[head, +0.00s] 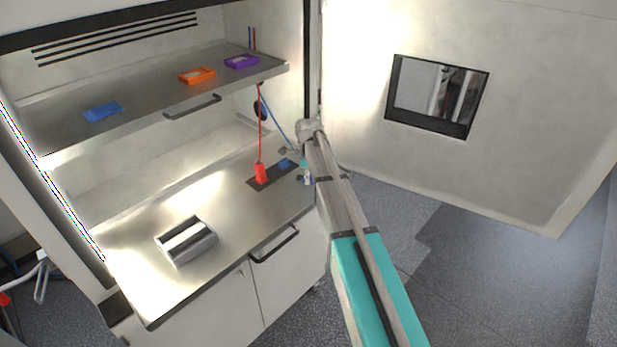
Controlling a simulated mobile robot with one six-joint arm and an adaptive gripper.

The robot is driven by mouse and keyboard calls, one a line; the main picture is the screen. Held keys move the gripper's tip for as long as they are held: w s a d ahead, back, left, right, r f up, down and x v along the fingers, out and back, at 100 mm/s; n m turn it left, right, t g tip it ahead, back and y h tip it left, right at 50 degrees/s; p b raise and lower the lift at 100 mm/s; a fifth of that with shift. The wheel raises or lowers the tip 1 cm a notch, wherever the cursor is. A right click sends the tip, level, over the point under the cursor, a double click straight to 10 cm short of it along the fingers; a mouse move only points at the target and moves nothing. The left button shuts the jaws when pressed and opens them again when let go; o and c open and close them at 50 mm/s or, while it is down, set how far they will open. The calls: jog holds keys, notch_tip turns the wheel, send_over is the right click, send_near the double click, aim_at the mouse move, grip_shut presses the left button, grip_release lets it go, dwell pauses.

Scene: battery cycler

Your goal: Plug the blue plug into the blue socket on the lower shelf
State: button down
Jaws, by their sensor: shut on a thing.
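The blue socket (285,163) shows as a small blue patch on the dark strip of the lower shelf (225,195), towards its right end. A blue cable (278,122) hangs from under the upper shelf and runs down to my gripper (297,165). My gripper is just right of the blue socket, low near the shelf's right edge. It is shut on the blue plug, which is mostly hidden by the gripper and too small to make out. I cannot tell the plug's tilt or its gap to the socket.
A red plug (260,173) with a red cable stands upright on the strip, left of the blue socket. A silver device (186,240) lies at the front left. The upper shelf (150,115) carries blue, orange (197,76) and purple (242,62) units. The lower shelf between is clear.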

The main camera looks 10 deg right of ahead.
jog(key=shift+c, duration=1.3)
grip_release()
jog(key=shift+r, duration=0.1)
notch_tip(320, 180, up, 5)
jog(key=p, duration=0.5)
jog(key=n, duration=0.1)
jog(key=s+n, duration=0.1)
jog(key=n, duration=0.1)
jog(key=shift+s+r+p, duration=0.2)
jog(key=shift+s+p, duration=0.05)
jog(key=shift+p, duration=0.05)
jog(key=s+n, duration=0.1)
jog(key=n, duration=0.1)
jog(key=s+r+n+p, duration=0.1)
jog(key=n, duration=0.1)
jog(key=shift+a+r, duration=0.1)
jog(key=shift+a, duration=0.05)
jog(key=s+r+n+p, duration=0.3)
jog(key=s+n, duration=0.2)
jog(key=n, duration=0.6)
jog(key=s+r+n+p, duration=0.3)
jog(key=s+n, duration=0.2)
jog(key=n, duration=0.7)
jog(key=shift+s+a, duration=0.2)
jog(key=shift+a, duration=0.2)
